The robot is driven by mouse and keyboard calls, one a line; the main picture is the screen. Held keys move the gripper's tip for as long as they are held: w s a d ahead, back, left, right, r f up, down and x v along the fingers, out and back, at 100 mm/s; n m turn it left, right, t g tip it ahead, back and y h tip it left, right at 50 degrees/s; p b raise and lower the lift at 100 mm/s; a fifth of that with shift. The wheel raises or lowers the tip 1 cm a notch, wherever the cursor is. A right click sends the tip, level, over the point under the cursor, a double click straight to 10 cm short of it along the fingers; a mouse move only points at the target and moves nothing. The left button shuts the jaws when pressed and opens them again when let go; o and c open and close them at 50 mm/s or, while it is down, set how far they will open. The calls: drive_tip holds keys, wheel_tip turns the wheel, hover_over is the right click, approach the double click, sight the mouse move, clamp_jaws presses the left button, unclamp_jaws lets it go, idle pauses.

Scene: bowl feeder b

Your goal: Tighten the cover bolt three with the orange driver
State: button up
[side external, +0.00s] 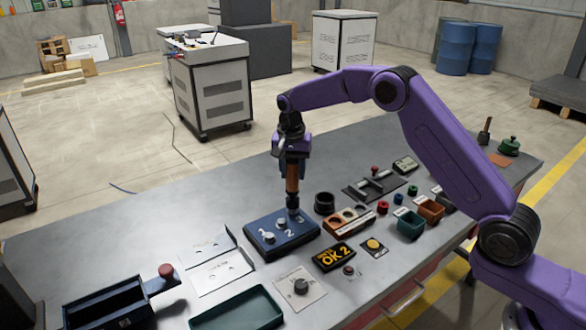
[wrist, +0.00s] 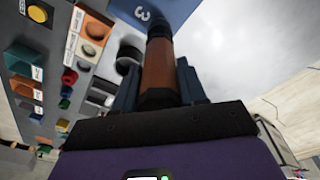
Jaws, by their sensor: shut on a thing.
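The orange driver (side external: 292,178) is upright in my gripper (side external: 292,170), which is shut on its handle. The driver's dark lower end stands at the far right corner of the blue cover block (side external: 272,243), where bolt three would be. In the wrist view the driver (wrist: 157,72) runs from between the fingers to the blue block (wrist: 162,9), beside the printed number 3. The tip hides the bolt there, so I cannot tell how it seats. Bolts one (side external: 268,237) and two (side external: 281,225) show as silver heads beside their numbers on the block.
A display reading OK 2 (side external: 334,257) lies right of the block. A black ring (side external: 324,202) and a holder (side external: 348,220) with round recesses stand close by on the right. A white bracket (side external: 218,263) is left. Green bin (side external: 410,224) and orange bin (side external: 431,210) are farther right.

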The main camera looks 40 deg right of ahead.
sight(293, 159)
drive_tip(key=shift+f, duration=1.3)
idle(2.6)
drive_tip(key=shift+r, duration=2.85)
drive_tip(key=shift+d, duration=0.1)
